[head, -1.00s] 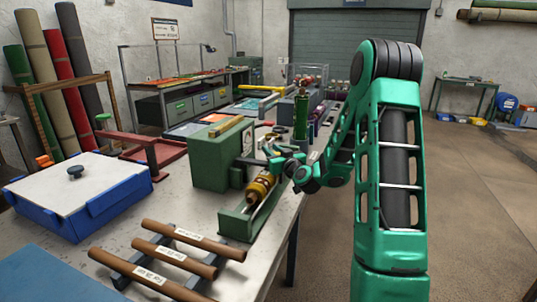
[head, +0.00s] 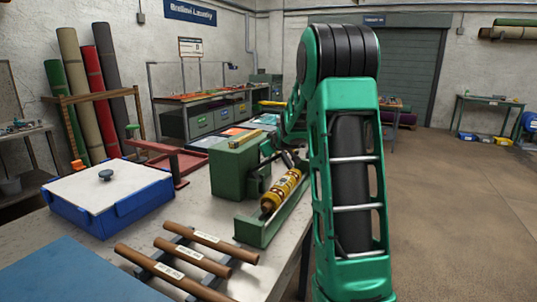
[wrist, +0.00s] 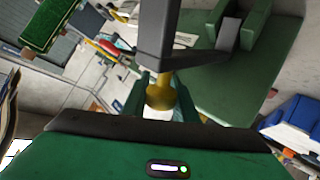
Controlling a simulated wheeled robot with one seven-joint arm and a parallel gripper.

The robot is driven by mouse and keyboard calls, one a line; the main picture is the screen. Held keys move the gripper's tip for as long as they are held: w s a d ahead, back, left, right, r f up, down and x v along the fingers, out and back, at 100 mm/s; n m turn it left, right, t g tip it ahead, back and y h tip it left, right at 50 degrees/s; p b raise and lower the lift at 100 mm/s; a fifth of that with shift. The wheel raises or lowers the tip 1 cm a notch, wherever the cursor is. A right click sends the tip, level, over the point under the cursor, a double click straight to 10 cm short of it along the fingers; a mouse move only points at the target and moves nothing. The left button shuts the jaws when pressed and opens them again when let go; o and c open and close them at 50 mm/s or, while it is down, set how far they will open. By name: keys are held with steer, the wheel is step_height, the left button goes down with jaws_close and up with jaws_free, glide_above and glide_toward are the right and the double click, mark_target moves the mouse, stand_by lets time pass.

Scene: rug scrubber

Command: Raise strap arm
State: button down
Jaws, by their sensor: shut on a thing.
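The green machine (head: 237,163) stands on the workbench, with the yellow banded roller (head: 281,190) in a green trough beside it. In the wrist view, a dark grey bar, apparently the strap arm (wrist: 165,35), runs down to a brass-yellow knob (wrist: 160,97). My gripper (wrist: 163,98) has its green jaws on either side of this knob and is shut on it. In the head view, my gripper is small and partly lost among dark parts above the roller, so the arm's exact angle is hard to tell.
A blue box with a white lid (head: 108,185) and a rack of brown labelled tubes (head: 188,256) are on the near bench. A red stand (head: 165,155) is behind. My green arm hides part of the right side. Open floor (head: 455,190) lies to the right.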

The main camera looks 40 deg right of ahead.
steer(key=shift+w+a+r, duration=0.1)
steer(key=shift+w+a, duration=0.25)
steer(key=shift+w, duration=0.2)
steer(key=shift+w+a+r, duration=0.1)
steer(key=shift+w+a, duration=0.2)
steer(key=shift+w, duration=0.2)
steer(key=shift+f, duration=0.15)
steer(key=c, duration=1.4)
jaws_free()
steer(key=shift+w+f, duration=0.1)
steer(key=shift+c, duration=0.2)
steer(key=shift+d+r, duration=0.1)
steer(key=shift+r, duration=0.1)
steer(key=v, duration=1)
steer(key=shift+s, duration=0.3)
